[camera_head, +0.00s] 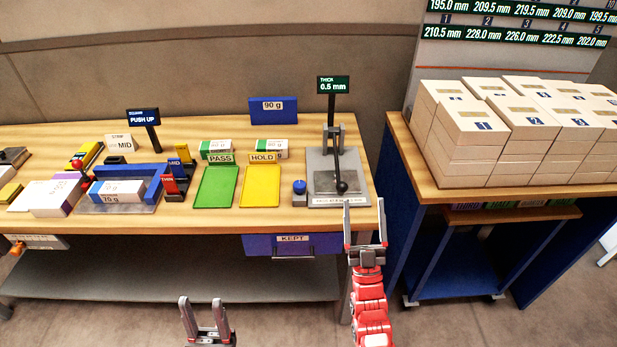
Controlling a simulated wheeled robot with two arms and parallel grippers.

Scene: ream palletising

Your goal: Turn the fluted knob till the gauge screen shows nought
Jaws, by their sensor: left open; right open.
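A blue knob (299,187) stands on a small dark block just left of the grey gauge base (325,165); its fluting is too small to make out. The gauge screen (333,85) on a post above reads "THICK 0.5 mm" in green. A dark lever with a round black end (342,187) lies over the gauge base. My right gripper (364,212) is open and empty at the table's front edge, to the right of the knob and apart from it. My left gripper (202,305) is open and empty, low in front of the table.
A green PASS tray (215,187) and a yellow HOLD tray (260,187) lie left of the knob. A blue KEPT bin (293,244) hangs below the table edge. Stacked reams (480,130) fill the right-hand table. Boxes and a blue jig (150,170) occupy the left.

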